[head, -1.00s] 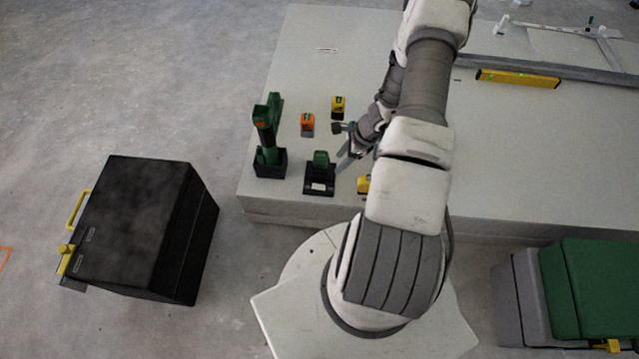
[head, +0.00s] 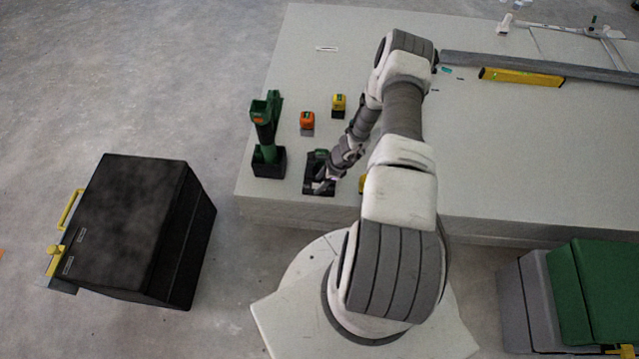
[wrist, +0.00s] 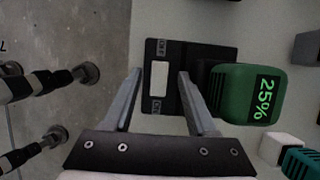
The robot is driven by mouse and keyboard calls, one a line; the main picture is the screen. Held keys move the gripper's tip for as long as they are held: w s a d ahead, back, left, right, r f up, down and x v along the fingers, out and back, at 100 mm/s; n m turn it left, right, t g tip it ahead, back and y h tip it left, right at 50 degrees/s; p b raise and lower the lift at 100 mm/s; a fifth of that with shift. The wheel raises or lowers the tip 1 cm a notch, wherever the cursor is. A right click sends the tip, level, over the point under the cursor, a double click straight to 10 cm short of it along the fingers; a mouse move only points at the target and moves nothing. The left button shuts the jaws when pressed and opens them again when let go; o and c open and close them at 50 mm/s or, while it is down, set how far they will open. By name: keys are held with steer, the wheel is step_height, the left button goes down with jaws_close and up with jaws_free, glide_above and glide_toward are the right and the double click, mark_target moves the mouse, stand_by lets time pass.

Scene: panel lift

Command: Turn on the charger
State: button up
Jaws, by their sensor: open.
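The charger is a black base (head: 309,189) near the front edge of the white panel stack, with a green battery (head: 320,155) seated in it. In the wrist view the battery (wrist: 247,94) reads 25%. A white rocker switch (wrist: 159,80) lies on the charger's black plate (wrist: 190,52), with a small label at each end, too small to read surely. My gripper (wrist: 160,74) is open and empty, its fingertips on either side of the switch in the picture. I cannot tell whether they touch the plate. In the head view my gripper (head: 326,180) covers part of the charger.
A green drill (head: 266,135) stands left of the charger. An orange battery (head: 307,120) and a yellow battery (head: 338,103) stand behind; another yellow item (head: 361,184) is partly hidden by my arm. A yellow level (head: 521,77) lies at the back right. A black case (head: 130,225) is on the floor.

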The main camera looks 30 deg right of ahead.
steer(key=shift+f, duration=0.15)
jaws_close()
stand_by(0.4)
steer(key=shift+s+d+f+t+y+b, duration=0.15)
steer(key=shift+f+t+y+b, duration=0.2)
steer(key=shift+b, duration=0.3)
steer(key=shift+d+t+y+b, duration=0.1)
steer(key=shift+t+y+b, duration=0.05)
steer(key=shift+y+b, duration=0.4)
steer(key=shift+d+b, duration=0.1)
steer(key=shift+b, duration=0.45)
steer(key=shift+s+r+t+y+b, duration=0.1)
steer(key=shift+r+t+y+b, duration=0.1)
steer(key=shift+t+y+b, duration=0.35)
